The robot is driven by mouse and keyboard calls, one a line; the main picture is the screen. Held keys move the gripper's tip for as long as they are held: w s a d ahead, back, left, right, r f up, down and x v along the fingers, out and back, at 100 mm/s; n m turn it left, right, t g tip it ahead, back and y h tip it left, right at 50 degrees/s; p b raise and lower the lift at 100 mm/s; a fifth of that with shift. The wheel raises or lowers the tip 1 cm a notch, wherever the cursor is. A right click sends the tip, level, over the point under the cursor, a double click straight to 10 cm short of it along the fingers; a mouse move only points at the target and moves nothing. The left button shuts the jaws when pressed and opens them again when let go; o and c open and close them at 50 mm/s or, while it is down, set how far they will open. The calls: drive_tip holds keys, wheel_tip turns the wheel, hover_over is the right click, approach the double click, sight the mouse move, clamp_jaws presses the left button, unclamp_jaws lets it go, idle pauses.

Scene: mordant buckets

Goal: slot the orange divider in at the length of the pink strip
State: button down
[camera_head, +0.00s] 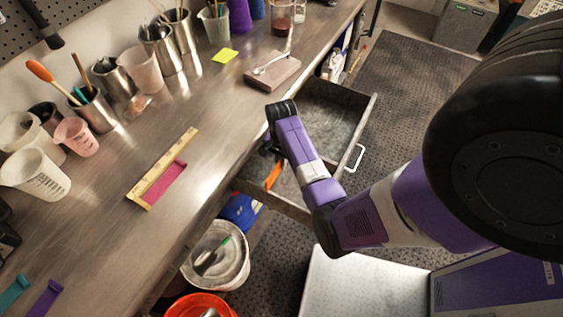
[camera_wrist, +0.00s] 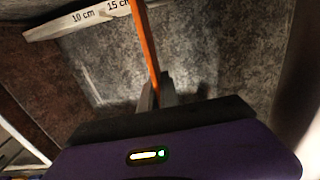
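The orange divider (camera_head: 273,176) shows in the open drawer's left part in the head view. In the wrist view the orange divider (camera_wrist: 146,45) runs from the top edge down between my fingertips. My gripper (camera_wrist: 156,93) appears shut on it; in the head view the hand is mostly hidden behind my arm. A pale scale (camera_wrist: 92,17) marked 10 cm and 15 cm runs along a drawer wall; the divider crosses near the 15 cm label. Whether it sits in a slot cannot be told. The pink strip (camera_head: 168,184) lies on the bench beside a yellow ruler (camera_head: 160,170), whose marks are unreadable.
The open drawer (camera_head: 335,113) has a white handle (camera_head: 355,158). A stone block (camera_head: 273,72) with a spoon, a yellow note (camera_head: 225,55) and several cups stand on the bench (camera_head: 120,235). A white bucket (camera_head: 243,275) and an orange bucket (camera_head: 222,299) stand below.

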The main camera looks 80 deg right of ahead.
drive_tip(key=shift+f+b, duration=1.05)
drive_tip(key=shift+f, duration=0.75)
drive_tip(key=c, duration=1.5)
unclamp_jaws()
drive_tip(key=shift+c, duration=0.2)
drive_tip(key=shift+r, duration=3.9)
